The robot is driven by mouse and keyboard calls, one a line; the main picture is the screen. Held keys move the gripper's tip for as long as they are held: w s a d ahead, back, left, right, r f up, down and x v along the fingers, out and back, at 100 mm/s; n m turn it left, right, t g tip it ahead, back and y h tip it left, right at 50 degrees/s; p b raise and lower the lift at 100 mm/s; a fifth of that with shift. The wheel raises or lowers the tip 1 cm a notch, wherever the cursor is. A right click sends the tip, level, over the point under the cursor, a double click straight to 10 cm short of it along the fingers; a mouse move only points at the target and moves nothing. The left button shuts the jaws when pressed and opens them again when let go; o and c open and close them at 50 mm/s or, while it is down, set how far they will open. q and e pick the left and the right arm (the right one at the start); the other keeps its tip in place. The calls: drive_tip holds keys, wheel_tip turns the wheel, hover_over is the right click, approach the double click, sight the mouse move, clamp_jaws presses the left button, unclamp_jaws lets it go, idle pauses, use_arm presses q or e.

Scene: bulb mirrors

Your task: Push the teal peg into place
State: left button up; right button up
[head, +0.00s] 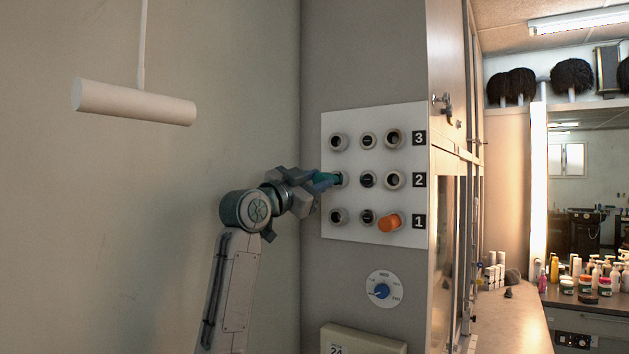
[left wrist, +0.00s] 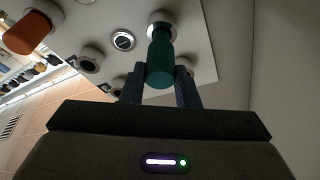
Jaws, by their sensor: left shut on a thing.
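The teal peg (head: 325,179) is at the left socket (head: 341,180) of row 2 on the white panel (head: 352,114). My left gripper (head: 308,178) is shut on it from the left. In the left wrist view the teal peg (left wrist: 160,58) stands between the two fingers (left wrist: 160,88), with its far end at a pale round socket (left wrist: 162,19). The far end seems to be in the socket's mouth; how deep it sits I cannot tell. My right gripper is not in view.
An orange peg (head: 390,222) sticks out of the right socket of row 1; it also shows in the left wrist view (left wrist: 27,33). Other round sockets surround the teal peg. A dial (head: 383,289) sits below the panel. A white cylinder (head: 134,102) hangs at upper left.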

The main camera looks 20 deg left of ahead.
use_arm(q)
drive_tip(key=shift+w+d+p, duration=0.1)
drive_tip(key=shift+w+p, duration=0.3)
drive_tip(key=shift+w, duration=0.3)
drive_tip(key=shift+w, duration=0.4)
drive_tip(key=shift+w+d+p, duration=0.1)
drive_tip(key=shift+w+p, duration=0.2)
drive_tip(key=shift+p, duration=0.1)
drive_tip(key=o, duration=1)
drive_tip(key=shift+c, duration=0.2)
drive_tip(key=o, duration=0.6)
drive_tip(key=shift+b+v, duration=1.3)
drive_tip(key=shift+v, duration=1.65)
drive_tip(key=shift+f, duration=0.15)
